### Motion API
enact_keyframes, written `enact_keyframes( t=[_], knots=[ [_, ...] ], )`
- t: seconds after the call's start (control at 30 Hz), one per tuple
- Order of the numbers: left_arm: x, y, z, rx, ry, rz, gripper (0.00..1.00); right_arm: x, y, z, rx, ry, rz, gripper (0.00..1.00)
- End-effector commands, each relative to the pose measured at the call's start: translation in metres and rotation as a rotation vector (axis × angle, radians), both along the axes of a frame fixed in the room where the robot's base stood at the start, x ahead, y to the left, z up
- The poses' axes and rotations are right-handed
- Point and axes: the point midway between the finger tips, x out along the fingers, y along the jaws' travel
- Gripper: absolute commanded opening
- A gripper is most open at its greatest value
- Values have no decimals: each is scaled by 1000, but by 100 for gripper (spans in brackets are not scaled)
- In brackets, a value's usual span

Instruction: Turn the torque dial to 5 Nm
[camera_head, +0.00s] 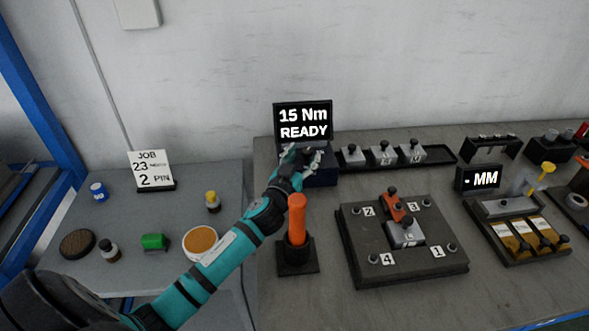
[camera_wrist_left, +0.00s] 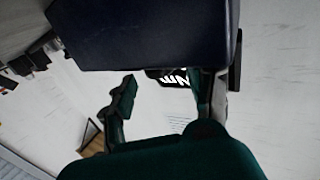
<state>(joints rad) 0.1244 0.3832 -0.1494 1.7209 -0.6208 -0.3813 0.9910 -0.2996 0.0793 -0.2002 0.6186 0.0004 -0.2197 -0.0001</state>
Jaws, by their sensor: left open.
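The torque unit's display (camera_head: 303,121) reads "15 Nm READY" and stands at the back of the bench. Its dark blue box (camera_head: 322,179) sits just below the display. My left gripper (camera_head: 304,158) is open at the front of this box, and its fingers and wrist cover part of it. The dial cannot be made out in either view. In the left wrist view the dark blue box (camera_wrist_left: 140,32) fills the top, close to the fingers. My left gripper (camera_wrist_left: 162,98) shows its two fingers apart there, with part of the display (camera_wrist_left: 174,78) between them. My right gripper is not in view.
An orange-handled tool (camera_head: 297,216) stands upright in a holder close to my left forearm. A dark fixture plate (camera_head: 365,270) with numbered posts lies right of it. A job card (camera_head: 150,168) and small containers stand on the left table. A tray (camera_head: 440,153) holds metal blocks.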

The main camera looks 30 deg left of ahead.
Motion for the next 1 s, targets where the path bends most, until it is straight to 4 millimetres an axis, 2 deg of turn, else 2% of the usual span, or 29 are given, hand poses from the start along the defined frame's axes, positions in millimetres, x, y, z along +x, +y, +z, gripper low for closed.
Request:
enact_keyframes(
  t=[0.3,0.5,0.7,1.0],
  knots=[
    [-68,-9,-1,-4,2,-1,55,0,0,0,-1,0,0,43],
    [-96,-12,0,-2,1,1,55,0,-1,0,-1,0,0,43],
    [-105,-13,1,0,-1,1,55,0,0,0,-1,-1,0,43],
    [-105,-13,1,0,-1,2,54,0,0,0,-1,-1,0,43]
  ],
)
